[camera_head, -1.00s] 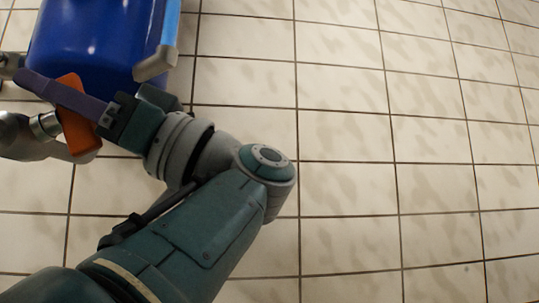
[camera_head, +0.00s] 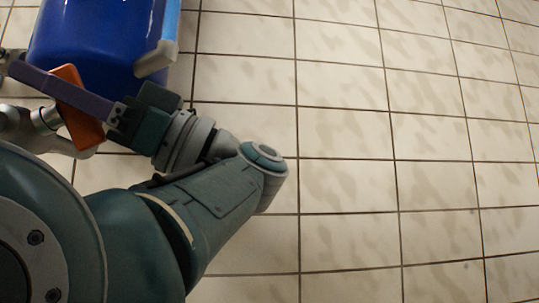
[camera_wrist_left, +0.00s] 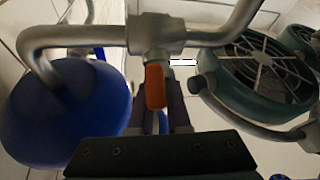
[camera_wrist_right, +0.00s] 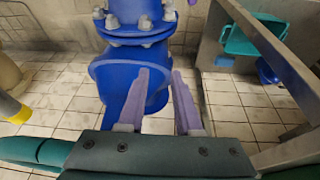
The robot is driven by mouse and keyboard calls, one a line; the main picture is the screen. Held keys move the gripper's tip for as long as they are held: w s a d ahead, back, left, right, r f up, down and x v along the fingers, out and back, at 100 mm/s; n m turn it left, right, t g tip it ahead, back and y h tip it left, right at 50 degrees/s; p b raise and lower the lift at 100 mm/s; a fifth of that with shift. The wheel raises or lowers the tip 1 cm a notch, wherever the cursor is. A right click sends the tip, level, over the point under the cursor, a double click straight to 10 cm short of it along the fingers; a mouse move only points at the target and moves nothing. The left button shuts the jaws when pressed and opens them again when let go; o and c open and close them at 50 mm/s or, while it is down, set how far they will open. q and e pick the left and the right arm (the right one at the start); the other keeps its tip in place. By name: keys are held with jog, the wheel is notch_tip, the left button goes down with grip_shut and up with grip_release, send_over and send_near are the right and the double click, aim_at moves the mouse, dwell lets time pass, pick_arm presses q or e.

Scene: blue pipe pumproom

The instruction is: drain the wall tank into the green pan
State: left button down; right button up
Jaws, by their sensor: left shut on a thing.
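The blue wall tank (camera_head: 95,40) fills the upper left of the head view, and its rounded end shows in the left wrist view (camera_wrist_left: 65,120). A metal pipe (camera_wrist_left: 75,38) runs from it to a valve with an orange lever (camera_wrist_left: 155,88). The lever also shows in the head view (camera_head: 82,125). My left gripper (camera_head: 62,88) is shut on the lever, its purple fingers on either side of it. My right gripper (camera_wrist_right: 160,95) is open and empty, in front of blue flanged pipework. A green tray-like container, perhaps the pan (camera_wrist_right: 255,36), shows at the upper right of the right wrist view.
A large blue flanged pipe (camera_wrist_right: 120,75) stands beyond my right gripper. A grey metal frame (camera_wrist_right: 212,40) is to its right. Green round fan-like housings (camera_wrist_left: 255,75) are right of the valve. The tiled floor (camera_head: 390,160) is clear across the head view's right.

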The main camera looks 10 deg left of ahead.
dwell(0.3)
pick_arm(q)
jog(key=c, duration=0.9)
grip_release()
